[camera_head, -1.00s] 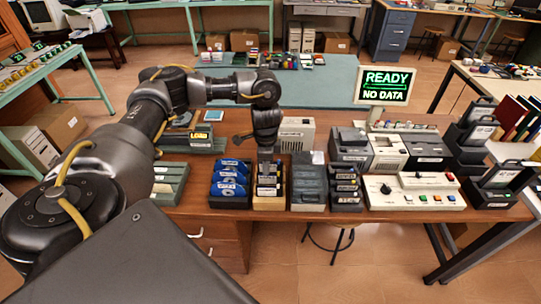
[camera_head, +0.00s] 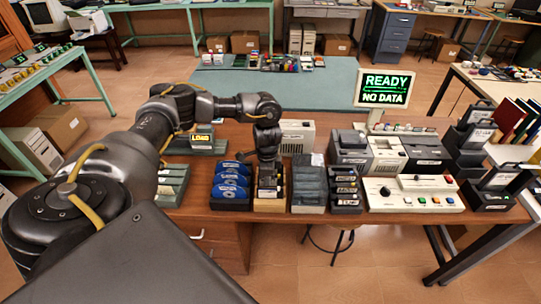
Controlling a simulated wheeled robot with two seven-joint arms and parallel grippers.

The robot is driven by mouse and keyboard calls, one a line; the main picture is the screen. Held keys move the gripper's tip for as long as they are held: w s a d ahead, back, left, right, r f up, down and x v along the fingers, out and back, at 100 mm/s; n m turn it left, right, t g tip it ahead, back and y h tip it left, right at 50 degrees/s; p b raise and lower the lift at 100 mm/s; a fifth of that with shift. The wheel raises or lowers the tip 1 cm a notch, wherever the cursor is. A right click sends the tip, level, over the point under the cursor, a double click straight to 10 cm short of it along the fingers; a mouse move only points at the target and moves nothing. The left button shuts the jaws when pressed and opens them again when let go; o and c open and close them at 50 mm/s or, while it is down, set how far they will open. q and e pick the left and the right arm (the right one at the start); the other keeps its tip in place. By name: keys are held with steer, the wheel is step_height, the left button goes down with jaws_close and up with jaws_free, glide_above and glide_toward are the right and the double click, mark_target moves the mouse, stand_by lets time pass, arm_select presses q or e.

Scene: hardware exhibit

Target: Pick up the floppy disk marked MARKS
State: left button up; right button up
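On the brown desk stands a wooden-sided box (camera_head: 269,205) with a row of dark, pale-labelled disks (camera_head: 268,184). The labels are too small to read, so I cannot tell which is marked MARKS. My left gripper (camera_head: 268,160) points down over the back of this box, at or just above the disks. Its fingers are hidden among the dark disks, so I cannot see whether it is open or holds one. My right gripper is out of view.
A box of blue disks (camera_head: 231,185) stands close on the left, and a grey disk box (camera_head: 308,188) and dark stacked units (camera_head: 345,187) on the right. A beige control panel (camera_head: 413,194) and a READY / NO DATA screen (camera_head: 386,88) are further right.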

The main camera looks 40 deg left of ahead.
arm_select(q)
jaws_close()
